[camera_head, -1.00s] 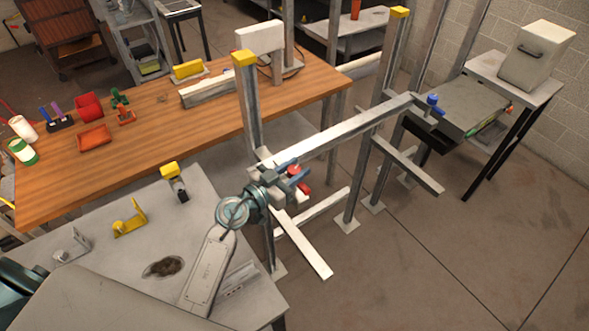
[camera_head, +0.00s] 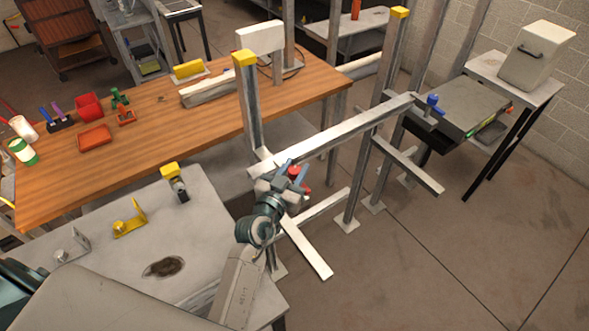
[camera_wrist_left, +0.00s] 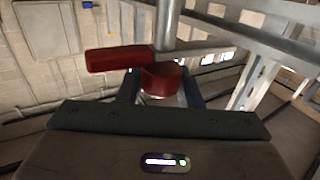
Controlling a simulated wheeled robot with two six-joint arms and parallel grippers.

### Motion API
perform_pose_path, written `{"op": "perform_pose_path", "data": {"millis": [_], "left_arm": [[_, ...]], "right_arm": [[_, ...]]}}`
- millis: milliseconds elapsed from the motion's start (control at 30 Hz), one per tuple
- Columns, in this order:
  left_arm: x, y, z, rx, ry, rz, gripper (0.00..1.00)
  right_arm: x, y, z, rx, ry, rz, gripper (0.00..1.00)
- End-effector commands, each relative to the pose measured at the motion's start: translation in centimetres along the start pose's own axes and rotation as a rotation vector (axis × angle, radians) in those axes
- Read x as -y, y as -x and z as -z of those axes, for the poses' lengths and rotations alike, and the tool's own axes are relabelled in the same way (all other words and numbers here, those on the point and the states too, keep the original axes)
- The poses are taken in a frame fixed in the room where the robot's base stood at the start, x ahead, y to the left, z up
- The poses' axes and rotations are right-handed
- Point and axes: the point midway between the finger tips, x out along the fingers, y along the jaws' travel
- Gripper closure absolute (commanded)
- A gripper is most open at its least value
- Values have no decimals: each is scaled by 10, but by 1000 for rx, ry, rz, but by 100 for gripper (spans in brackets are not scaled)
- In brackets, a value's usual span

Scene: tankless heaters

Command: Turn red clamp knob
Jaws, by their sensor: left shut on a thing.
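The red clamp knob (camera_head: 295,171) is at the near end of the metal rail (camera_head: 345,137); it also shows in the left wrist view (camera_wrist_left: 160,78). A red bar-shaped handle (camera_wrist_left: 117,60) is beside it, close to a metal rod (camera_wrist_left: 168,25). My left gripper (camera_head: 289,177) has one finger on each side of the red knob and is shut on it. The gripper partly hides the clamp in the head view. My right gripper is not in view.
A blue knob (camera_head: 433,100) is at the rail's far end. Metal posts with yellow caps (camera_head: 244,58) stand close to my left gripper. A grey table (camera_head: 205,225) with yellow brackets is to the left, and a wooden workbench (camera_head: 180,130) is behind. Floor is open at lower right.

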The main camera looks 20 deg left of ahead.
Motion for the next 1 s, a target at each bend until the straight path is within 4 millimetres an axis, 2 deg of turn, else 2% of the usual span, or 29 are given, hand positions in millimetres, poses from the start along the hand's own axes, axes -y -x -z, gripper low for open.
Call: {"op": "perform_pose_path", "data": {"millis": [233,267,333,367,633,733,867,1000], "left_arm": [[0,0,0,-1,0,0,91],[0,0,0,-1,0,0,64],[0,0,0,-1,0,0,50],[0,0,0,-1,0,-1,47],[0,1,0,0,0,-1,47],[0,7,-2,2,0,-1,47],[0,26,-2,1,1,0,47],[0,54,-3,1,1,0,47]], "right_arm": [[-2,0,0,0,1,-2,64],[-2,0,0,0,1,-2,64],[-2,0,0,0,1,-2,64],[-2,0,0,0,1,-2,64],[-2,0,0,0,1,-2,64],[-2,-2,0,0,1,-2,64],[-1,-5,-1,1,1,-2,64],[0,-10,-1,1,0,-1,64]]}}
